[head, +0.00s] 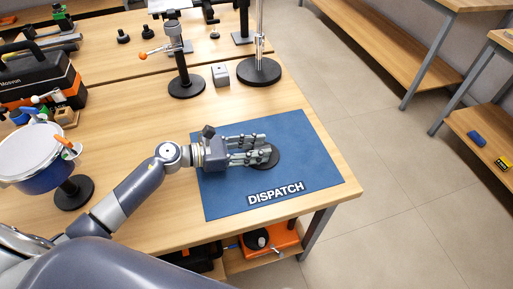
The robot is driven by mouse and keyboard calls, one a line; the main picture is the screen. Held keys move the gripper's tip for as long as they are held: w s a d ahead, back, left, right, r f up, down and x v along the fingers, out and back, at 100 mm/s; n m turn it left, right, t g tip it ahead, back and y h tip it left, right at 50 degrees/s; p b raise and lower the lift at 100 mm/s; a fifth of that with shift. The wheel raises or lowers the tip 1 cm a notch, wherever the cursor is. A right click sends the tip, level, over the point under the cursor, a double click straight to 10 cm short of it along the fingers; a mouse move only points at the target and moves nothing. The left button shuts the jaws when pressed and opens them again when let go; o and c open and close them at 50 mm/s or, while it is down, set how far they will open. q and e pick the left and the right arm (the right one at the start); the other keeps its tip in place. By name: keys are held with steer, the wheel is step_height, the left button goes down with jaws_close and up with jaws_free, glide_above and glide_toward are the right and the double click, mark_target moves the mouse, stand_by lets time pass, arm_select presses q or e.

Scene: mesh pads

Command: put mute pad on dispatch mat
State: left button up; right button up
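The dispatch mat (225,199) is a blue sheet with a white "DISPATCH" label, lying at the right front of the wooden table. A dark round disc, which looks like the mute pad (271,161), is over the middle of the mat and seems to lie flat on it. My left gripper (267,148) reaches in from the left, its two fingers apart and over the disc. The fingers hide part of the disc, and I see nothing clamped between them. Whether they touch it is unclear. My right gripper is not in view.
A blue drum with a white head (32,151) stands at the left, beside a black and orange toolbox (42,75). Stands with round black bases (259,72) and a small grey block (220,75) are behind the mat. The table's right edge is close to the mat.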

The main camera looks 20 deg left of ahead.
arm_select(q)
steer(key=shift+r, duration=0.15)
steer(key=shift+s+a, duration=0.1)
steer(key=shift+a, duration=0.05)
steer(key=b+v, duration=0.1)
steer(key=v, duration=0.9)
steer(key=shift+s+a, duration=0.2)
steer(key=shift+a, duration=0.1)
steer(key=shift+s+a+r, duration=0.2)
steer(key=shift+s+a, duration=0.05)
steer(key=shift+a, duration=0.15)
